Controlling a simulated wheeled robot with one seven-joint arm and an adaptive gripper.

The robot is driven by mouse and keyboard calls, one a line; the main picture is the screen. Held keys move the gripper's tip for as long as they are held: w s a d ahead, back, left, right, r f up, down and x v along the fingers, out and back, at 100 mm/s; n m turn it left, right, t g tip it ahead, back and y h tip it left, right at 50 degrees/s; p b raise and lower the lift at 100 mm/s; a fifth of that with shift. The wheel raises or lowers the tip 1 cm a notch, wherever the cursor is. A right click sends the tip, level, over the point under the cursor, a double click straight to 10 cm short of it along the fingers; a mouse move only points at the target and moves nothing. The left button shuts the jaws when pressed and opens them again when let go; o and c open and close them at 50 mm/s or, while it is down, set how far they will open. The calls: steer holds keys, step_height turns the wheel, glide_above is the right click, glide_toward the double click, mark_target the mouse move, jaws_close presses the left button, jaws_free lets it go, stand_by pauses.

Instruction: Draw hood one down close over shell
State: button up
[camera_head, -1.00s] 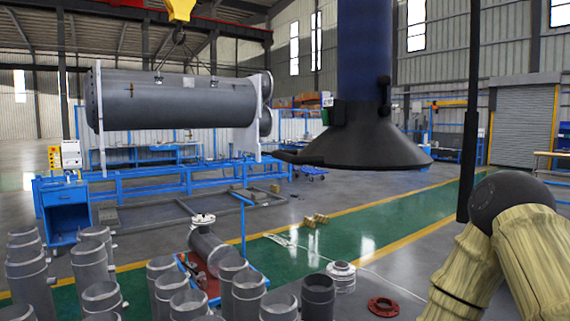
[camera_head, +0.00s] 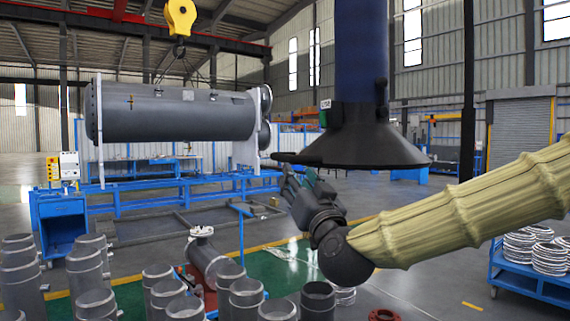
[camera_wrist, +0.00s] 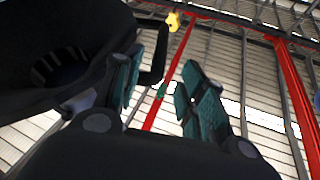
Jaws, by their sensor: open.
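The hood (camera_head: 365,148) is a black cone at the lower end of a blue duct, hanging right of centre. A dark handle (camera_head: 283,157) juts from its left rim. My gripper (camera_head: 297,180) is open and points up, just below the handle. In the wrist view the hood's dark underside (camera_wrist: 50,45) fills the upper left. The black bar of the handle (camera_wrist: 156,62) shows between the teal pads of my open gripper (camera_wrist: 165,85); contact cannot be told. A grey flanged shell (camera_head: 207,258), low on a red stand, is well below and left of the hood.
Several open grey pipes (camera_head: 85,275) stand in the left foreground. A large grey vessel (camera_head: 170,112) hangs from a yellow hook (camera_head: 180,17) behind. A blue cart (camera_head: 530,282) with metal rings is at right. Open floor lies beyond the shell.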

mark_target(285, 158)
steer(key=p+x, duration=0.3)
steer(key=x, duration=0.7)
steer(key=shift+w+a+r+p, duration=0.15)
steer(key=shift+w+r+p, duration=0.15)
steer(key=shift+p, duration=0.1)
jaws_close()
